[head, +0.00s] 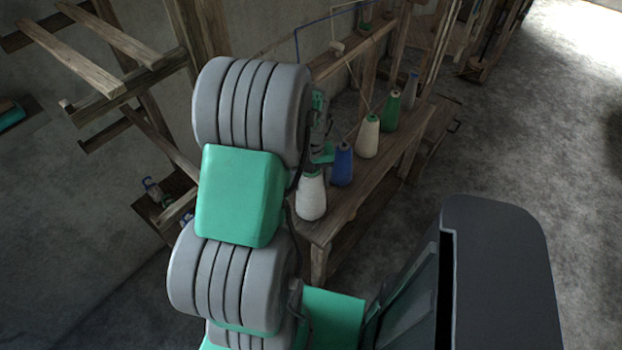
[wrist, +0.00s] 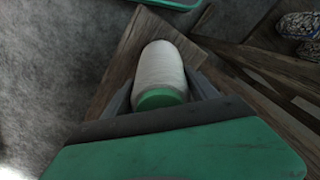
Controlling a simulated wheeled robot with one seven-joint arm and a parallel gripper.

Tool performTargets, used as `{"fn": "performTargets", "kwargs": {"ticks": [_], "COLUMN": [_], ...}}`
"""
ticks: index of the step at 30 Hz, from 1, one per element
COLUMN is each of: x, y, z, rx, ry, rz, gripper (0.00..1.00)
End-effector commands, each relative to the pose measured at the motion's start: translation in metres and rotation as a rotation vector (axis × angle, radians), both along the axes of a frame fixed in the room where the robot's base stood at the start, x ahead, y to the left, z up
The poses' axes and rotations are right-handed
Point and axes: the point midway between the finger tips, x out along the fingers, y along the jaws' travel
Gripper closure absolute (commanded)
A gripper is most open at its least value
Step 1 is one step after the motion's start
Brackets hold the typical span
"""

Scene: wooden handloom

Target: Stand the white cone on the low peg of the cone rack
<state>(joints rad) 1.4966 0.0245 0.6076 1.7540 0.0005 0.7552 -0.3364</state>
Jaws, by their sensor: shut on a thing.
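The white cone (head: 311,196) is at the near end of the wooden cone rack (head: 327,229), upright, with a green top. In the wrist view the white cone (wrist: 160,68) lies between the two fingers of my gripper (wrist: 161,88), its green end towards me. The gripper is shut on it. In the head view my arm hides most of the gripper. I cannot tell whether the cone's base touches the board, and no low peg can be made out.
Loom posts and beams rise at the left and back. Bare floor (head: 540,130) lies to the right.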

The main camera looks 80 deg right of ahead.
Motion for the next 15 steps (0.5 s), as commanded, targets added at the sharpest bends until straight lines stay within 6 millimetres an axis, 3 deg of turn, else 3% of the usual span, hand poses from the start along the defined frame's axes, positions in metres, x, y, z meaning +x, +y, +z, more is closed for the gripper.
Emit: {"fn": "performTargets", "kwargs": {"ticks": [15], "x": [0.0], "y": [-0.0008], "z": [-0.0054], "rx": [-0.002], "ry": [0.0], "rz": [0.0], "gripper": [1.0]}}
